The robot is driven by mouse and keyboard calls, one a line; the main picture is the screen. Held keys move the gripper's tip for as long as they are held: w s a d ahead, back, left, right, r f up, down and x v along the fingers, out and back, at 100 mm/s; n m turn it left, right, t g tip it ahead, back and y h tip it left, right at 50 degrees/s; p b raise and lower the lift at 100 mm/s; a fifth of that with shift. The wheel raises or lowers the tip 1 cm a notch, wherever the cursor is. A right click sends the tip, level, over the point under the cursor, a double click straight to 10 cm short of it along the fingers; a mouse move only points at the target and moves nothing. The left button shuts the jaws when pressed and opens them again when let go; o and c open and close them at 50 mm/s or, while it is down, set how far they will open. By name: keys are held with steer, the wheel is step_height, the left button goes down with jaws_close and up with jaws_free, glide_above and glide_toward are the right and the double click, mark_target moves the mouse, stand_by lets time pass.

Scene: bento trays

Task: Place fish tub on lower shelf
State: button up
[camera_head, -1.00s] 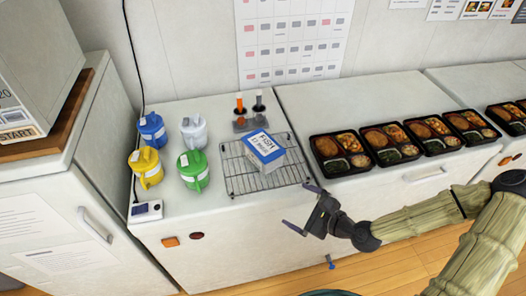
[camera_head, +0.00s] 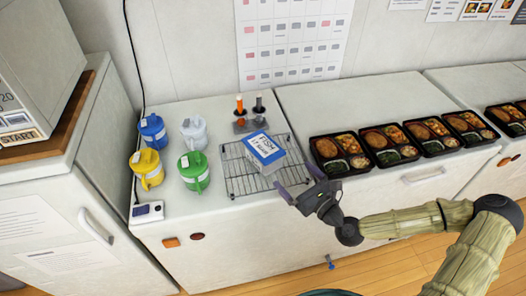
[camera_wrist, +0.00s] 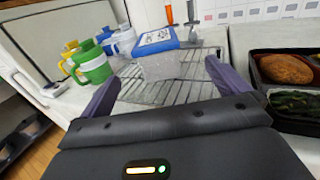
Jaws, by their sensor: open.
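The fish tub (camera_head: 265,149), a pale box with a blue-edged lid lettered FISH, sits on a wire rack (camera_head: 240,182) on the white counter. My gripper (camera_head: 293,185) is at the rack's front right corner, close to the tub's near side. Its fingers are spread apart and empty; in the wrist view the open gripper (camera_wrist: 160,85) faces the tub. No lower shelf can be made out.
Blue (camera_head: 152,130), white (camera_head: 194,132), yellow (camera_head: 147,168) and green (camera_head: 194,170) jugs stand left of the rack. Orange and dark-handled tools (camera_head: 240,106) stand behind it. Several bento trays (camera_head: 341,154) line the counter to the right. A small white device (camera_head: 146,211) lies front left.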

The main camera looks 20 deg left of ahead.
steer(key=p, duration=0.2)
glide_toward(266, 148)
steer(key=w+a, duration=0.1)
steer(key=w+a+f, duration=0.1)
steer(key=w+a, duration=0.1)
steer(key=shift+w+a+f, duration=0.15)
steer(key=shift+w+a, duration=0.15)
steer(key=shift+s, duration=0.2)
steer(key=shift+w+a+r+p, duration=0.25)
steer(key=shift+w+a+p, duration=0.05)
steer(key=shift+a+p, duration=0.2)
steer(key=p+x, duration=0.1)
steer(key=x, duration=0.2)
steer(key=shift+s+a+p, duration=0.15)
steer(key=shift+a+p, duration=0.15)
steer(key=shift+w+a, duration=0.3)
steer(key=shift+c, duration=0.4)
